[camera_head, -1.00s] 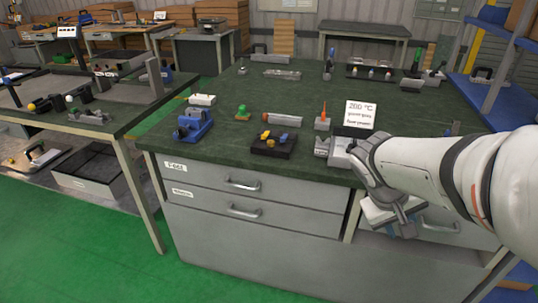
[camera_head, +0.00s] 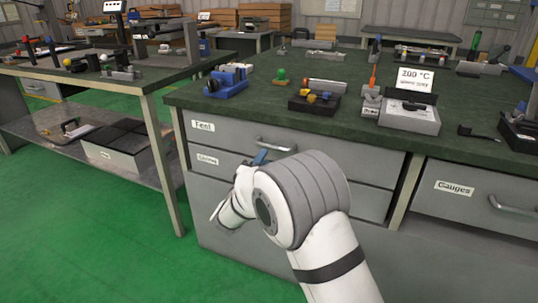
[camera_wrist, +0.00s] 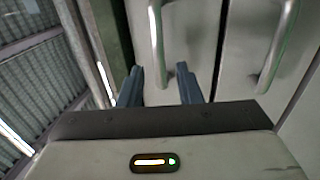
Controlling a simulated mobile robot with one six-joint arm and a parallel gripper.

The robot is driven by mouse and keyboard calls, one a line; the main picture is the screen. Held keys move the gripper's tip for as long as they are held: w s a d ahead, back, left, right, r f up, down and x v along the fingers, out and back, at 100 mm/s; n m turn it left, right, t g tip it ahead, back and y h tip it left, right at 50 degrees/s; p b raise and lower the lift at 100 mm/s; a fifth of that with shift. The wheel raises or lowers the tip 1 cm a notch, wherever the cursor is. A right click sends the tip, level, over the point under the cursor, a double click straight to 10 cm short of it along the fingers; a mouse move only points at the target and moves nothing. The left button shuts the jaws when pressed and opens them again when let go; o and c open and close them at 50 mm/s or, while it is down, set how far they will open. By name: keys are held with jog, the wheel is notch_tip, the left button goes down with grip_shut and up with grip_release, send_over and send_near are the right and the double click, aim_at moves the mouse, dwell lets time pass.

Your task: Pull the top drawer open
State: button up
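The top drawer (camera_head: 345,158) of the grey workbench is shut, flush with the front. Its metal bar handle (camera_head: 275,146) shows just above my arm. My gripper (camera_head: 261,157) is in front of this drawer, mostly hidden by my own wrist, with a blue finger showing just below the handle. In the wrist view my gripper (camera_wrist: 160,85) is open, its two blue fingers apart. The top drawer's handle (camera_wrist: 155,40) lines up with the gap between them. I cannot tell whether the fingers touch it.
A second drawer (camera_head: 370,200) lies below, its handle (camera_wrist: 280,45) showing in the wrist view. The green benchtop (camera_head: 440,145) overhangs the drawers and holds tools and a 200 °C sign (camera_head: 416,80). The green floor (camera_head: 110,235) to the left is clear.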

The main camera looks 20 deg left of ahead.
aim_at(272, 147)
jog(key=b+x, duration=0.1)
jog(key=x, duration=0.6)
jog(key=shift+w+d, duration=0.1)
jog(key=shift+c, duration=0.4)
grip_shut()
